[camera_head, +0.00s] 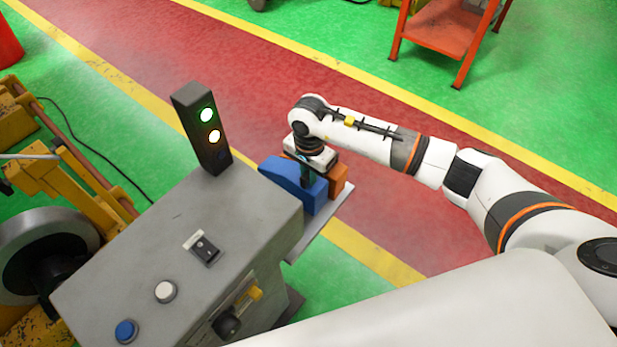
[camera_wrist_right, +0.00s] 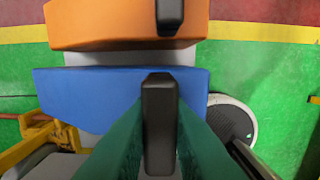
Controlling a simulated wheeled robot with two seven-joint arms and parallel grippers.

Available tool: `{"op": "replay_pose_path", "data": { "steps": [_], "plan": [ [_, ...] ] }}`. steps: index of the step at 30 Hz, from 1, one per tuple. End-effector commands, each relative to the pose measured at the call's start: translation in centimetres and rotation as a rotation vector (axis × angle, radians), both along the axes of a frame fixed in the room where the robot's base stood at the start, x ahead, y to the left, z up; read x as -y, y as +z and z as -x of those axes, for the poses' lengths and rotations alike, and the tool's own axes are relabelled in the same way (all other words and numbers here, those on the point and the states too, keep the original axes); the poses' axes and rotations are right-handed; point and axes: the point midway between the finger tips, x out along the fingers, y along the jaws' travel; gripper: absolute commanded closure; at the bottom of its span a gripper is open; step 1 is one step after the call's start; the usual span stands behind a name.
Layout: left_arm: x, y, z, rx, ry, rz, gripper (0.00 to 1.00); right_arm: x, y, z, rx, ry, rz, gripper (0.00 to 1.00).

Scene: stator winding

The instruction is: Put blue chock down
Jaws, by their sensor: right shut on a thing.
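The blue chock (camera_head: 292,180) is at the right end of the grey control cabinet, over a small grey shelf (camera_head: 322,222). My right gripper (camera_head: 306,176) reaches down onto it from above and is shut on it. In the right wrist view the blue chock (camera_wrist_right: 80,98) lies across the middle, with the dark fingers of my right gripper (camera_wrist_right: 165,70) above and below. Whether the chock's underside touches the shelf is hidden. The orange chock (camera_head: 339,178) stands close beside it on the right; it also shows in the wrist view (camera_wrist_right: 95,22). My left gripper is out of view.
The grey cabinet (camera_head: 150,235) carries a signal light post (camera_head: 202,130), a switch and buttons. A yellow machine (camera_head: 75,190) with a round drum stands at the left. An orange-red cart (camera_head: 445,30) stands at the back. The red floor lane behind the arm is clear.

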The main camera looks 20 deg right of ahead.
Motion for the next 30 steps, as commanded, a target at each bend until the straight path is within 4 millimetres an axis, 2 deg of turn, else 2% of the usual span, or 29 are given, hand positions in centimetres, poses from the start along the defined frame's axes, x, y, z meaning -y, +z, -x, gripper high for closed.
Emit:
{"op": "replay_pose_path", "data": {
  "steps": [5, 16, 17, 20, 30],
  "plan": [
    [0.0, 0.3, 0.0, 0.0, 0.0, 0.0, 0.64, -0.1, -2.2, 0.0, 0.0, 0.0, -0.004, 1.0],
    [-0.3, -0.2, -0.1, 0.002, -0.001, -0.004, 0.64, -0.1, -2.8, -0.1, 0.003, 0.001, -0.002, 1.0],
    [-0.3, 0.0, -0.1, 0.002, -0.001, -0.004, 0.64, 0.0, -2.7, 0.0, -0.001, 0.0, -0.001, 0.79],
    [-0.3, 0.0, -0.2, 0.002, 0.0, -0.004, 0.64, 0.0, -2.7, 0.0, -0.001, 0.0, -0.001, 0.62],
    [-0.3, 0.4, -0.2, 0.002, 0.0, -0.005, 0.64, 0.0, -2.4, 0.0, -0.001, 0.0, -0.001, 0.62]
  ]
}}
